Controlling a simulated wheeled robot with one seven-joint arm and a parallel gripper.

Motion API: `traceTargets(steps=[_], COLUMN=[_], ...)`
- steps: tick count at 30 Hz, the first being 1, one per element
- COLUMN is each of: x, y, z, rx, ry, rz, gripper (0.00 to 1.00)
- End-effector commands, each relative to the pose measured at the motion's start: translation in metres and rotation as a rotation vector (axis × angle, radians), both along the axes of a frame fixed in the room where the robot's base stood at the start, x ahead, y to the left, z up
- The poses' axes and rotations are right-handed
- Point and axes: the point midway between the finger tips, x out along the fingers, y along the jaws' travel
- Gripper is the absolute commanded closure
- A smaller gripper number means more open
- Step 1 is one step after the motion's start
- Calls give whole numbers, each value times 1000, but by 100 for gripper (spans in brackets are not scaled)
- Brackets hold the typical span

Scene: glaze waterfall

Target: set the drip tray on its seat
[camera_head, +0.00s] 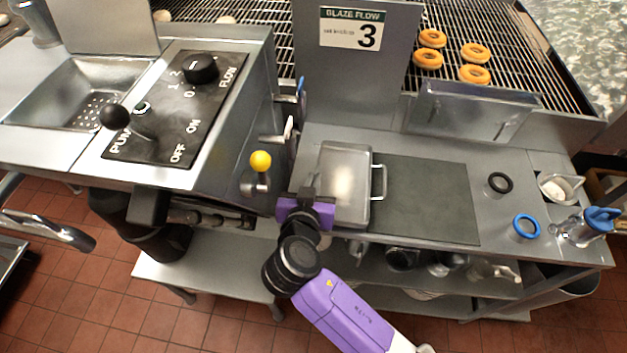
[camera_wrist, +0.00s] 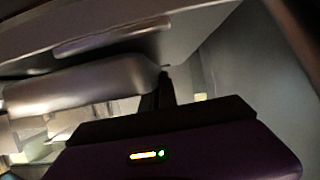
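A shallow rectangular metal tray (camera_head: 345,172), which looks like the drip tray, lies on the left part of the steel counter, with a loop handle (camera_head: 379,183) on its right side. My gripper (camera_head: 308,190) is at the tray's near left corner, beside the yellow-knobbed lever. Its fingertips are small and partly hidden, so I cannot tell whether they touch the tray. In the wrist view, a dark finger (camera_wrist: 166,88) points up beside a rounded metal part (camera_wrist: 90,85); what lies between the fingers is hidden. I cannot make out the seat with certainty.
A yellow-knobbed lever (camera_head: 260,162) and the control box (camera_head: 165,110) stand left of my gripper. A dark mat (camera_head: 425,200) lies bare right of the tray. A black ring (camera_head: 500,183), blue ring (camera_head: 526,227) and blue-topped jug (camera_head: 585,228) stand far right. Doughnuts (camera_head: 428,60) lie on the rack behind.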

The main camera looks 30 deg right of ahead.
Motion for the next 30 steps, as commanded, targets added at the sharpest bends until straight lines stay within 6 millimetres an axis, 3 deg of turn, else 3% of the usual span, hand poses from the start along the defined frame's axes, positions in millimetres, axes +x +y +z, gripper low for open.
traceTargets(steps=[30], x=[0], y=[0], z=[-12], rx=[0], ry=[0], rz=[0], gripper=[100])
